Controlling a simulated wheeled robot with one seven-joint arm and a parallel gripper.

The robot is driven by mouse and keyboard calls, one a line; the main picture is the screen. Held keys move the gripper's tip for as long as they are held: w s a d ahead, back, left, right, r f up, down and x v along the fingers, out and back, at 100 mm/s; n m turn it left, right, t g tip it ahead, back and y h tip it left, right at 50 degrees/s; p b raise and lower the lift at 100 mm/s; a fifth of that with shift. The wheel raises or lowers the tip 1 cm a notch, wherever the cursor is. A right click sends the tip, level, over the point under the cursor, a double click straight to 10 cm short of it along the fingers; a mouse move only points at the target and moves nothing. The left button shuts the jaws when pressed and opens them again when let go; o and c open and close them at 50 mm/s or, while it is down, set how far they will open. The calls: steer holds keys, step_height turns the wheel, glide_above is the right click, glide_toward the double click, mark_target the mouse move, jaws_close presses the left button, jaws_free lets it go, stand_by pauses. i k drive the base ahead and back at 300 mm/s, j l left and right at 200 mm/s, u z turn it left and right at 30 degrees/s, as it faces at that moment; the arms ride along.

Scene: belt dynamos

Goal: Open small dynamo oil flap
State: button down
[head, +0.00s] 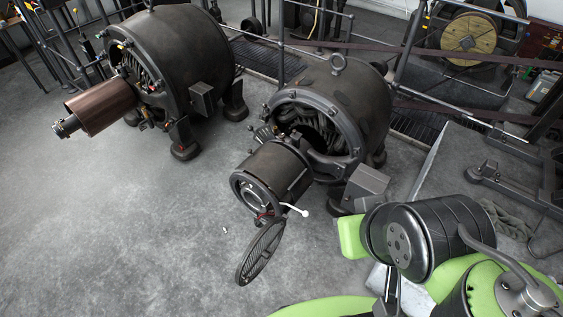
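The smaller dynamo (335,110) stands on the floor in the middle of the head view, a dark round housing with an eye ring on top. A narrower dark cylinder (275,175) juts from its front toward the lower left. A dark oval slatted cover (262,252) hangs tilted below this cylinder's open end. A white-tipped lever (296,209) sticks out to the right beside that end. I cannot tell which part is the oil flap. Green and black parts of my own body fill the lower right. I cannot make out my gripper among them.
A larger dynamo (175,60) with a copper-coloured cylinder (100,105) stands at the upper left. Railings (400,60), belts and a wooden-faced wheel (468,40) are behind. A raised grey slab (455,160) lies to the right. The floor at left and front is mostly clear.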

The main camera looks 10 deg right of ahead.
mark_target(296, 135)
steer(key=k+l+u, duration=0.25)
steer(key=k+l, duration=0.25)
steer(key=l, duration=0.25)
steer(key=k+l+u, duration=0.25)
steer(key=k+l, duration=0.3)
steer(key=l, duration=0.15)
steer(key=i+j+u, duration=0.25)
steer(key=j+u, duration=0.15)
steer(key=j, duration=0.2)
steer(key=i+j+u, duration=0.8)
steer(key=j, duration=0.15)
steer(key=i+j+u, duration=0.35)
steer(key=i+j+z, duration=0.15)
steer(key=i, duration=0.4)
steer(key=i+j+z, duration=0.15)
steer(key=i, duration=0.4)
steer(key=i+l+z, duration=0.3)
steer(key=i+z, duration=0.2)
steer(key=i+l+z, duration=0.15)
steer(key=i+z, duration=0.35)
steer(key=i+j+z, duration=0.1)
steer(key=i+z, duration=0.4)
steer(key=i+j+z, duration=0.25)
steer(key=i+z, duration=0.25)
steer(key=i+l+z, duration=0.2)
steer(key=i+z, duration=0.7)
steer(key=i, duration=0.25)
steer(key=i+j+z, duration=0.3)
steer(key=i+z, duration=0.15)
steer(key=i, duration=0.1)
